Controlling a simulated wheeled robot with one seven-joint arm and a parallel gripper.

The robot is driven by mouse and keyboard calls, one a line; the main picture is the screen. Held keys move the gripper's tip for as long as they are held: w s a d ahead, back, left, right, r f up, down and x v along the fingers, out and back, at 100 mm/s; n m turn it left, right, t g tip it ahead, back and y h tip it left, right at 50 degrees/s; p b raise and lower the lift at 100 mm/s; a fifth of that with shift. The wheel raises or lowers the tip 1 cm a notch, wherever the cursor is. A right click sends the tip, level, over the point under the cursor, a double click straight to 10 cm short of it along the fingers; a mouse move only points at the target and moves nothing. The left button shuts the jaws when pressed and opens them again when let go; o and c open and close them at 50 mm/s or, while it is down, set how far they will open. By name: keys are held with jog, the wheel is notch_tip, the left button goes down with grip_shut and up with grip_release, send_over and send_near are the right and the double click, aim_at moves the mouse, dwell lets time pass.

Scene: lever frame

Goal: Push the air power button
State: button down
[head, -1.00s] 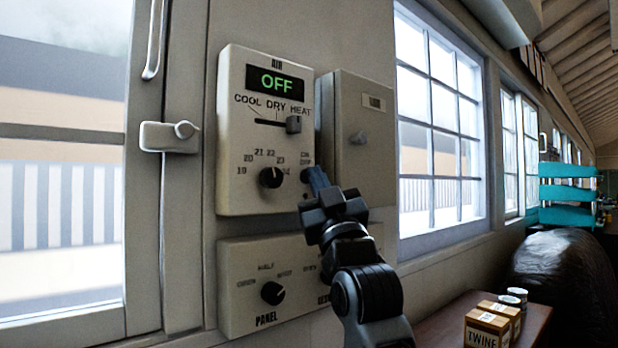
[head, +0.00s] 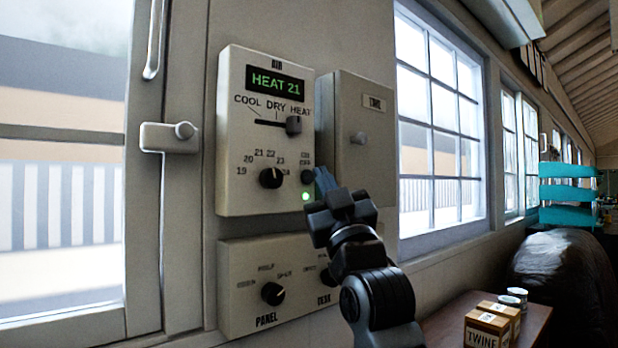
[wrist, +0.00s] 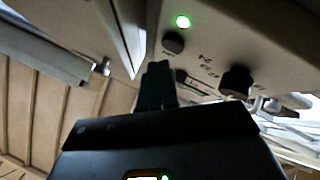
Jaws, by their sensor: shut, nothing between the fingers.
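The air control box (head: 235,150) is on the wall with its display (head: 275,84) lit green and reading "HEAT 21". The air power button (head: 307,177) is a dark round button at the box's lower right, with a green light (head: 306,197) glowing just below it. My gripper (head: 322,178) is shut and empty, its tips just right of the button, with a small gap showing. In the wrist view the button (wrist: 173,42) and the lit green light (wrist: 183,21) show beyond the shut fingertips (wrist: 158,70). The mode slider (head: 293,125) is at HEAT.
A temperature knob (head: 271,178) is left of the button. A lower panel (head: 245,275) with knobs is below. Twine boxes (head: 487,329) and cans are on a table at lower right.

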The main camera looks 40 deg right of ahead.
jog(key=shift+s, duration=2.65)
jog(key=c, duration=1.8)
grip_release()
